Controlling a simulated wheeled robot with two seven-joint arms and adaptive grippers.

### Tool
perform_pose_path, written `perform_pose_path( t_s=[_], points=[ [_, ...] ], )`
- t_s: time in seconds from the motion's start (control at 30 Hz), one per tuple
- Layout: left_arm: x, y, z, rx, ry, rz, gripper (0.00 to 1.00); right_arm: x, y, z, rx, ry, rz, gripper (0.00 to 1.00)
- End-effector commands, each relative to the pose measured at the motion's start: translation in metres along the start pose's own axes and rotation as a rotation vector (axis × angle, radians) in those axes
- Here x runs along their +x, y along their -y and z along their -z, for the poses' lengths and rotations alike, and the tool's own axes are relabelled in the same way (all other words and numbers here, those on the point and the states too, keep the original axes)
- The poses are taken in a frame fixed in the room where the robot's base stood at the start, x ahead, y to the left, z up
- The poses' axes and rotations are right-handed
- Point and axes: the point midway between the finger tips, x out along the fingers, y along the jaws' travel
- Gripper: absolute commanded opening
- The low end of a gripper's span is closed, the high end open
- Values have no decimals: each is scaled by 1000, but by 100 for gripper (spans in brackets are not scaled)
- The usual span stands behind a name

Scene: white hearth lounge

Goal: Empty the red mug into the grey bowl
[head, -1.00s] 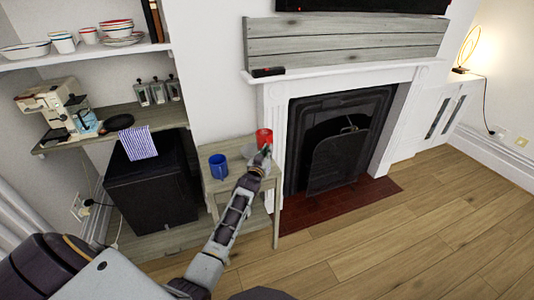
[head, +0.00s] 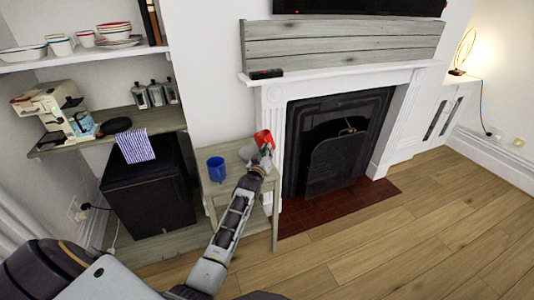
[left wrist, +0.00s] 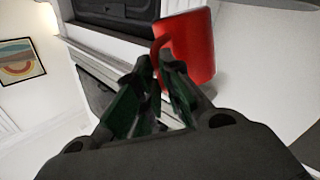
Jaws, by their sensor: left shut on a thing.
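The red mug (head: 264,138) is above the small wooden side table, tilted to one side. My left gripper (head: 265,155) is shut on the mug's handle; in the left wrist view the fingertips (left wrist: 160,62) close on the handle of the mug (left wrist: 192,45). The grey bowl (head: 247,152) sits on the table just left of the mug, partly hidden by my gripper. What is inside the mug and bowl cannot be seen. My right gripper is not in view.
A blue mug (head: 216,169) stands on the left part of the side table (head: 227,186). The fireplace (head: 335,145) is close on the right. A black cabinet (head: 150,190) stands on the left. The wooden floor on the right is clear.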

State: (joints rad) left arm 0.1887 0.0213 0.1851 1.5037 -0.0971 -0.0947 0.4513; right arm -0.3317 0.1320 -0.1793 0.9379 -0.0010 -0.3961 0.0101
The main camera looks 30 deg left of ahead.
Motion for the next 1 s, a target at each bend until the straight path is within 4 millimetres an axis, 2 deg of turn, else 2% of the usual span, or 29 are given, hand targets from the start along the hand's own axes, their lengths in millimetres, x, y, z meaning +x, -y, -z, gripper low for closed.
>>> perform_pose_path(
  t_s=[1.0],
  points=[
    [1, -4, 7, -170, -14, -1, 0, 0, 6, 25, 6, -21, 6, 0]
  ],
)
